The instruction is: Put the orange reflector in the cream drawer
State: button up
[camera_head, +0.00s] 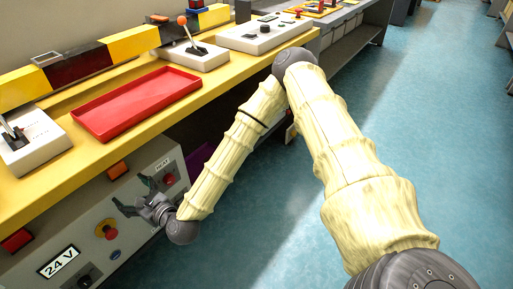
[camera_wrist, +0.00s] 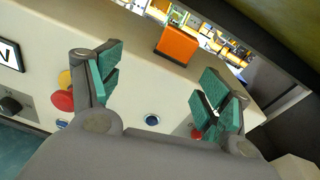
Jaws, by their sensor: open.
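The orange reflector (camera_head: 118,170) is a small block at the top edge of the cream front panel (camera_head: 75,215), under the yellow worktop. In the wrist view the orange reflector (camera_wrist: 177,45) shows near the top, beyond and between the fingers. My gripper (camera_head: 134,195) is open and empty in front of the panel, below the reflector. In the wrist view my gripper (camera_wrist: 164,85) has its green pads wide apart, with bare panel between them. I cannot pick out a cream drawer in either view.
A red reflector (camera_head: 17,240), a red mushroom button (camera_head: 107,230) and a 24 V label (camera_head: 59,263) are on the panel. A red tray (camera_head: 137,104) and lever boxes sit on the yellow worktop (camera_head: 90,142). Blue floor (camera_head: 430,120) is clear to the right.

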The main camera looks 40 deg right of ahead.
jog(key=s+a+f+n+g, duration=0.2)
jog(key=s+f+n+g, duration=0.3)
jog(key=s+f+n, duration=0.5)
jog(key=s+d+f+n+g+h, duration=0.1)
jog(key=s+d+f+n+g, duration=0.1)
jog(key=s+d+f+n, duration=0.2)
jog(key=s+d+f+n+g, duration=0.3)
jog(key=s+d+f+n, duration=0.1)
jog(key=s+f, duration=0.3)
jog(key=s+d+f+n+g+h, duration=0.1)
jog(key=s+d+f+n+g, duration=0.1)
jog(key=s, duration=0.7)
notch_tip(320, 180, down, 3)
jog(key=d+n, duration=0.1)
jog(key=n, duration=0.1)
jog(key=shift+s+d+f+n+g+h, duration=0.15)
jog(key=shift+s+d+n+g+h, duration=0.15)
jog(key=shift+d+n+g, duration=0.1)
jog(key=shift+o, duration=0.4)
jog(key=s+d+n+g+h, duration=0.3)
jog(key=s+d+n, duration=0.4)
jog(key=s+d, duration=0.2)
jog(key=shift+d+f, duration=0.3)
jog(key=shift+d, duration=0.7)
